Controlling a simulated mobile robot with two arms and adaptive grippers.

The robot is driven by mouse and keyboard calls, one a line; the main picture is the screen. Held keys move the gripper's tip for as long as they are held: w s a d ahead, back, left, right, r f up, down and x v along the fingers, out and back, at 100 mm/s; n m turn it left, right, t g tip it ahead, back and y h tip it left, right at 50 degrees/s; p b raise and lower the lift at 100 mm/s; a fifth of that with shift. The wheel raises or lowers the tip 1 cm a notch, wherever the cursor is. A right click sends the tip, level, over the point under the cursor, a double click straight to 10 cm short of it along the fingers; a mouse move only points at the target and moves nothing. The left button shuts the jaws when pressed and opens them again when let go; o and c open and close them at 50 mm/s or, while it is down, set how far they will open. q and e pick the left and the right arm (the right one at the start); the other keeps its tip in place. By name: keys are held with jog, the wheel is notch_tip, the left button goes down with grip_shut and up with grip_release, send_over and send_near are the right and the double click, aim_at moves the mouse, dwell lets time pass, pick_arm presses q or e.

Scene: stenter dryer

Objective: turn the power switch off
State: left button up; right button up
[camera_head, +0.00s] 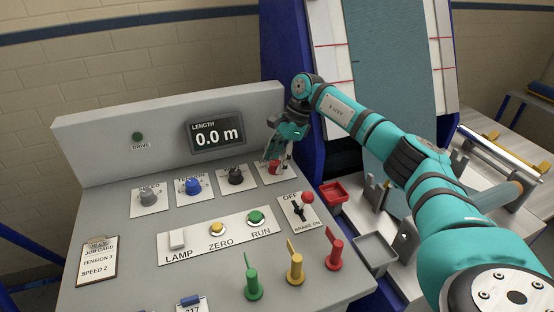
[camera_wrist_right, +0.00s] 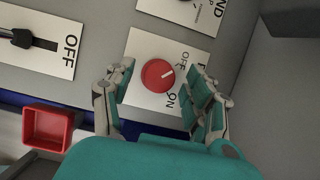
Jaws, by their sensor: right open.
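The power switch is a red round knob (camera_wrist_right: 158,76) on a white plate (camera_wrist_right: 139,45) marked OFF and ON. In the head view the red knob (camera_head: 274,168) is at the panel's back right, partly hidden by my right gripper (camera_head: 278,157). My right gripper (camera_wrist_right: 158,84) is open, with one finger on each side of the knob. I cannot tell whether the fingers touch it. My left gripper is out of view.
A brake lever (camera_head: 297,210) with a red ball stands in front of the switch. Grey, blue and black knobs (camera_head: 235,176) sit to its left. A red tray (camera_head: 333,193) lies to the right. The length display (camera_head: 216,132) reads 0.0 m.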

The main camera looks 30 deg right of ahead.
jog(key=v, duration=1.2)
